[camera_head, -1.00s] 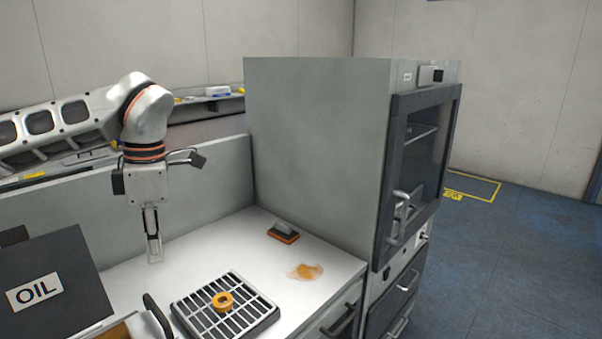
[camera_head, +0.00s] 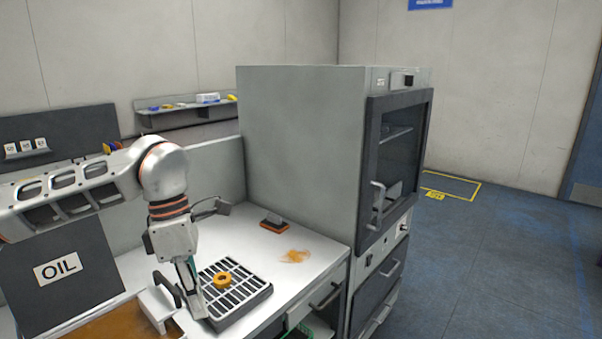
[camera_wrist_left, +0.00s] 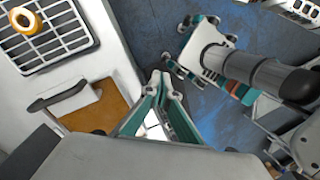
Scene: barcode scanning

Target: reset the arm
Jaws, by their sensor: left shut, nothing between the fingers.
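My left arm comes in from the left in the head view. Its gripper (camera_head: 194,292) points down, shut and empty, by the left edge of the black grid rack (camera_head: 262,292). In the wrist view the shut fingertips (camera_wrist_left: 158,78) meet over the floor side of the bench, with nothing between them. An orange ring (camera_head: 222,280) lies on the rack; it also shows in the wrist view (camera_wrist_left: 25,21). White and teal parts at the upper right of the wrist view look like my right gripper, but its jaws are unclear. The head view does not show it.
A dark OIL box (camera_head: 70,280) stands at the left, near a black-handled tray (camera_head: 100,328). A grey cabinet oven (camera_head: 300,150) stands behind right. An orange-based brush (camera_head: 273,224) and an amber spill (camera_head: 295,256) lie on the white bench. Blue floor (camera_head: 480,250) is clear at right.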

